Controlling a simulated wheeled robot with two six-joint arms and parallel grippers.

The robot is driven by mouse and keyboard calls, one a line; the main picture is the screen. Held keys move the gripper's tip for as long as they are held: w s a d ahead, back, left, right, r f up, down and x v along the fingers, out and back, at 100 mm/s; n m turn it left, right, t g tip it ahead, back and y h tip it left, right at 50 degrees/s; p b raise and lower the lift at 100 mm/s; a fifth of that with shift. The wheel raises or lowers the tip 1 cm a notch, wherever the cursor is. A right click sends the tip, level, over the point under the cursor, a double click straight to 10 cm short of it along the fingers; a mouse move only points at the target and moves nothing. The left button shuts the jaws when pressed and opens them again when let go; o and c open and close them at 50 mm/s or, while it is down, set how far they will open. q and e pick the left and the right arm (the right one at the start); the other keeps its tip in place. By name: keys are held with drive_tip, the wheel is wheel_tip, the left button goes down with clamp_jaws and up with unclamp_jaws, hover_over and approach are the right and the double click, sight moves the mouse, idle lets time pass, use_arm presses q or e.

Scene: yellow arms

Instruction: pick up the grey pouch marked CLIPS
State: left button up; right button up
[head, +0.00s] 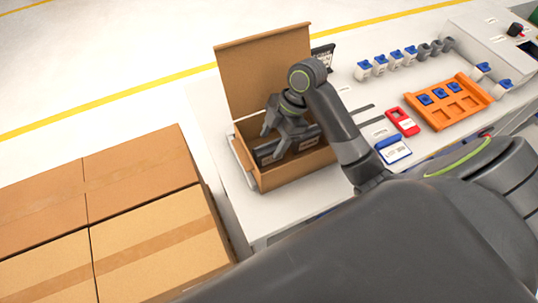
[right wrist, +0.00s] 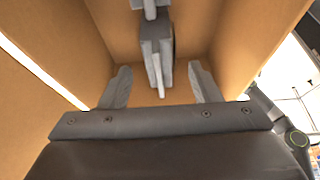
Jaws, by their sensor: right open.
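An open cardboard box (head: 300,172) stands on the table with its lid raised at the back. Dark grey pouches (head: 268,155) with pale labels lie inside it; I cannot read CLIPS on any of them. My right gripper (head: 282,136) reaches down into the box from above, its fingers apart. In the right wrist view, a grey pouch (right wrist: 157,62) stands on edge between and beyond the two open fingers (right wrist: 158,88), with a gap on each side. Another grey piece shows at the top edge. My left gripper is in neither view.
Right of the box are a blue-and-white item (head: 394,150), a red item (head: 403,121) and an orange tray (head: 440,118) with blue pieces. Several small blue-topped items (head: 380,66) line the back. Large cartons (head: 150,235) stand left of the table.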

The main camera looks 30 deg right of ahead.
sight(270, 146)
drive_tip(key=shift+x, duration=2.65)
drive_tip(key=shift+d, duration=0.1)
drive_tip(key=c, duration=1.1)
drive_tip(key=shift+o, duration=0.2)
drive_tip(key=shift+r, duration=0.1)
